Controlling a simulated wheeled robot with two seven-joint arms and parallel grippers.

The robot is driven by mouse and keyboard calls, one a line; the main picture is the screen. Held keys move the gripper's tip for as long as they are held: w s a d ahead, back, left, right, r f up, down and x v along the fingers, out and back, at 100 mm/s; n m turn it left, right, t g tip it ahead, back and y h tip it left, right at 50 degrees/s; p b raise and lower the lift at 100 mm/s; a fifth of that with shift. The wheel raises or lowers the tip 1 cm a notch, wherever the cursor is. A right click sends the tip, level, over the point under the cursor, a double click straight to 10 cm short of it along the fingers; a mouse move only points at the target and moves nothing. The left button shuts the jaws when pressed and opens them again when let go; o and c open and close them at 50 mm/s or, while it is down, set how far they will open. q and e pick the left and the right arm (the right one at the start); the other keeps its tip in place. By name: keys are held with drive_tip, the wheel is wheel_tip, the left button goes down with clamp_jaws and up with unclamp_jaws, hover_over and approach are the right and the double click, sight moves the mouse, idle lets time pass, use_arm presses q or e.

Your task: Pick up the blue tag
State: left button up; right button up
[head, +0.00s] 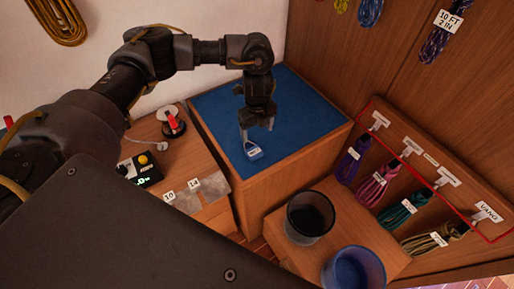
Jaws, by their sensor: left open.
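The blue tag (254,153) lies on the blue mat (304,118) that covers the wooden cabinet top. It has a blue body with a pale label and a light loop at its upper left. My left gripper (257,128) points down just above the tag, over the loop end. Its fingers are apart, with nothing seen held between them. Whether a finger touches the loop I cannot tell. My right gripper is not in view.
A black cup (310,217) and a blue cup (353,268) stand on a lower wooden shelf at front right. Coiled lines hang from white clips on a red-edged rack (420,158). A small device (140,169) and a red-topped item (172,122) sit left of the mat.

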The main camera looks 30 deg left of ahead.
sight(254, 151)
use_arm(q)
drive_tip(key=f, duration=0.4)
drive_tip(key=shift+s+a, duration=0.3)
drive_tip(key=shift+s, duration=0.05)
drive_tip(key=shift+w+f, duration=0.2)
drive_tip(key=shift+f, duration=0.6)
drive_tip(key=shift+s+f, duration=0.15)
drive_tip(key=shift+f, duration=0.15)
drive_tip(key=f, duration=0.1)
drive_tip(key=f+p, duration=0.1)
drive_tip(key=f, duration=0.1)
drive_tip(key=shift+s+a+f, duration=0.1)
drive_tip(key=shift+a+f, duration=0.1)
drive_tip(key=shift+a, duration=0.05)
drive_tip(key=shift+f, duration=0.45)
drive_tip(key=shift+d, duration=0.1)
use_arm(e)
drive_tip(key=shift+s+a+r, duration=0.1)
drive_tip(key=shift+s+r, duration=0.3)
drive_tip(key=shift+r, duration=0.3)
use_arm(q)
drive_tip(key=c, duration=1.1)
drive_tip(key=shift+o, duration=0.2)
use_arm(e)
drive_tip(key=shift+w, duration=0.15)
use_arm(q)
drive_tip(key=shift+r, duration=0.1)
